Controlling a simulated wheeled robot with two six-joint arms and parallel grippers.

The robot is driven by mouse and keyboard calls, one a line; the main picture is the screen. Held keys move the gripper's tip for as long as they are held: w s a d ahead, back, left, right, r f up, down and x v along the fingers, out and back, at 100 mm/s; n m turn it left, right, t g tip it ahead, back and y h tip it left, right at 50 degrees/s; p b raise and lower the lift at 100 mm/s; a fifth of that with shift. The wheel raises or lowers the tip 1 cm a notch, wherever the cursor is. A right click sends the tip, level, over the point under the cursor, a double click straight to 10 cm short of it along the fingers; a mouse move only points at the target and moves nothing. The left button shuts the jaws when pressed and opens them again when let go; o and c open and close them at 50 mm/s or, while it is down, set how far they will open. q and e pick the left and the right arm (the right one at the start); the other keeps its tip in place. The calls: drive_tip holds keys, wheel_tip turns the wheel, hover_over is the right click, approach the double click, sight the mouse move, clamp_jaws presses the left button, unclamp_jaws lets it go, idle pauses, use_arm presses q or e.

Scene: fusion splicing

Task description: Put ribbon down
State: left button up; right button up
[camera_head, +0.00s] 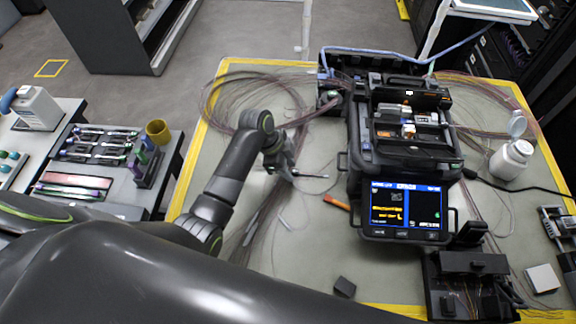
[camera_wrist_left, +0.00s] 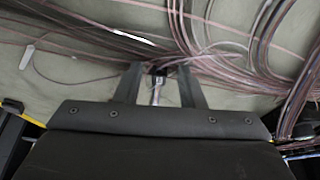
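My left gripper (camera_head: 287,168) is low over the mat, left of the splicer. In the left wrist view its two fingers (camera_wrist_left: 159,88) stand apart, with a gap on both sides of a small dark-and-pale piece (camera_wrist_left: 157,88) between them. Whether this piece is the ribbon's end, I cannot tell. Thin reddish-brown ribbon fibres (camera_head: 262,218) lie loose on the mat; they also run just beyond the fingertips in the left wrist view (camera_wrist_left: 235,62). My right gripper is not in view.
The black splicer (camera_head: 352,185) with a lit screen (camera_head: 408,207) stands right of the gripper. An orange strip (camera_head: 336,202) and a small dark block (camera_head: 345,287) lie nearby. A white bottle (camera_head: 511,160) stands at the right. A tool table is at the left.

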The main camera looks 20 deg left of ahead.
use_arm(q)
drive_tip(key=shift+r, duration=0.1)
drive_tip(key=w+b+v, duration=0.1)
drive_tip(key=v, duration=1.1)
drive_tip(key=shift+s, duration=0.45)
